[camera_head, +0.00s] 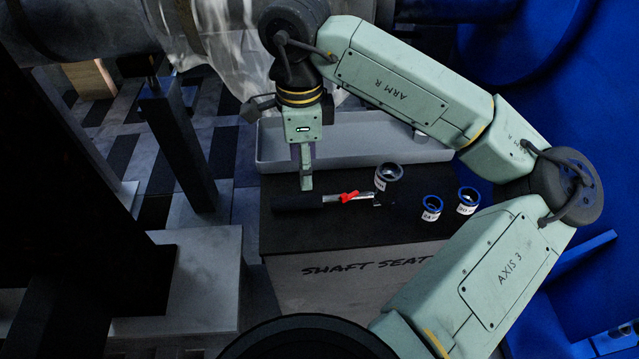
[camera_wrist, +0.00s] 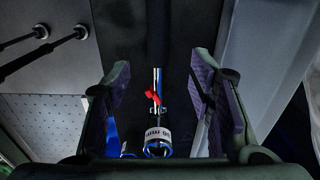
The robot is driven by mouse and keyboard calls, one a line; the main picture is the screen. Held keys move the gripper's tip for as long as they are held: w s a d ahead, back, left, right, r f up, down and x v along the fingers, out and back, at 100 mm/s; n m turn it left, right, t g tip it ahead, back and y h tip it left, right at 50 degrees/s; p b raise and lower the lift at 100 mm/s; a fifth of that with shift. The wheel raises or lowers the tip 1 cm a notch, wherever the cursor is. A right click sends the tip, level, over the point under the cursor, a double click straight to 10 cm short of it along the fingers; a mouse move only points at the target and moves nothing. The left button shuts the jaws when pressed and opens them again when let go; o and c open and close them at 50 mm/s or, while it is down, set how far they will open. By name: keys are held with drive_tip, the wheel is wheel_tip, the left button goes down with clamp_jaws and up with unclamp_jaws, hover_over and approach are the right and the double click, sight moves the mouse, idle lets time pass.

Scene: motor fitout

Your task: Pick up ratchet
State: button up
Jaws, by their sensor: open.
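The ratchet (camera_head: 331,199) lies flat on the dark top of a box in the head view. It seems to have a dark handle on the left, a silver shaft and a red piece around or on the shaft. My gripper (camera_head: 306,184) points down over the handle side, open and empty. In the wrist view the silver shaft (camera_wrist: 156,77) and red piece lie between the two spread fingers (camera_wrist: 160,75), farther away than the fingertips. The dark handle blends into the dark surface. I cannot tell the exact height gap.
Two blue-rimmed labelled rings, a nearer one (camera_head: 432,209) and a farther one (camera_head: 467,201), stand farther right. A long pale tray (camera_head: 400,150) lies behind. The box top (camera_head: 350,232) is clear in front.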

hover_over(308, 196)
drive_tip(key=f, duration=0.4)
drive_tip(key=shift+s+a+f, duration=0.15)
drive_tip(key=shift+a, duration=0.1)
drive_tip(key=shift+d+f+p, duration=0.2)
drive_tip(key=shift+f+p, duration=0.75)
drive_tip(key=shift+f, duration=1.65)
clamp_jaws()
drive_tip(key=shift+r, duration=0.1)
